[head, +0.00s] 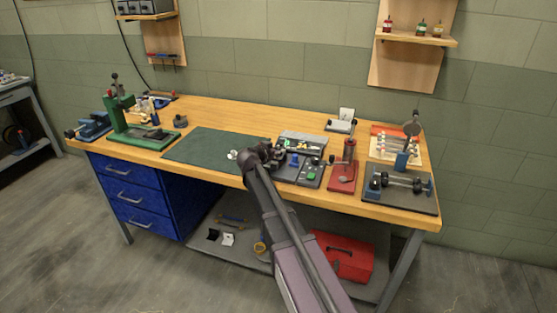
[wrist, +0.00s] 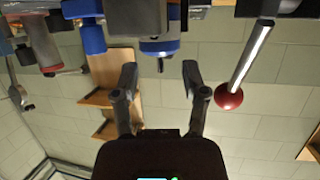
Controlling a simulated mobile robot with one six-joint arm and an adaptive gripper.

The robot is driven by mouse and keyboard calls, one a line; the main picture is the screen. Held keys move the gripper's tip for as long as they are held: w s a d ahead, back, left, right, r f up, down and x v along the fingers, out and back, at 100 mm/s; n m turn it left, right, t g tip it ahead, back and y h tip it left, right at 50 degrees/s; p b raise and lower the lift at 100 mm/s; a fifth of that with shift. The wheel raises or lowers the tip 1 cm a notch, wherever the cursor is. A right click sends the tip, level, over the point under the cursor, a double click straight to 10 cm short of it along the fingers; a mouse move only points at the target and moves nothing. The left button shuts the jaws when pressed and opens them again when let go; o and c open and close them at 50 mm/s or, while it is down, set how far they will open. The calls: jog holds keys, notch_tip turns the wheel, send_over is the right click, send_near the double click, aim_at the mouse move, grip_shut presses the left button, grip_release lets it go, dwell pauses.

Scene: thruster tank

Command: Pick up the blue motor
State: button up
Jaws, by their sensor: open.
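My gripper (head: 265,155) is over the workbench, near the right edge of the green mat; its fingers are hard to make out in the head view. In the wrist view my gripper (wrist: 160,76) is open, with nothing between its two black fingers. A grey and blue cylindrical part (wrist: 158,46) shows beyond the fingertips at the top of that view, apart from them. It may be the blue motor, but I cannot be sure. In the head view a small blue part (head: 294,160) shows just right of my gripper; I cannot tell whether it is the same thing.
The green mat (head: 205,147) is mostly bare. A green press (head: 120,115) stands at the left. A red-based lever tool (head: 343,175) and a dark plate with a shaft (head: 400,190) stand right. In the wrist view a metal lever with a red ball (wrist: 229,97) is right of the fingers.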

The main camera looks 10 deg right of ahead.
jog(key=shift+x, duration=1.15)
jog(key=shift+s, duration=0.1)
grip_shut()
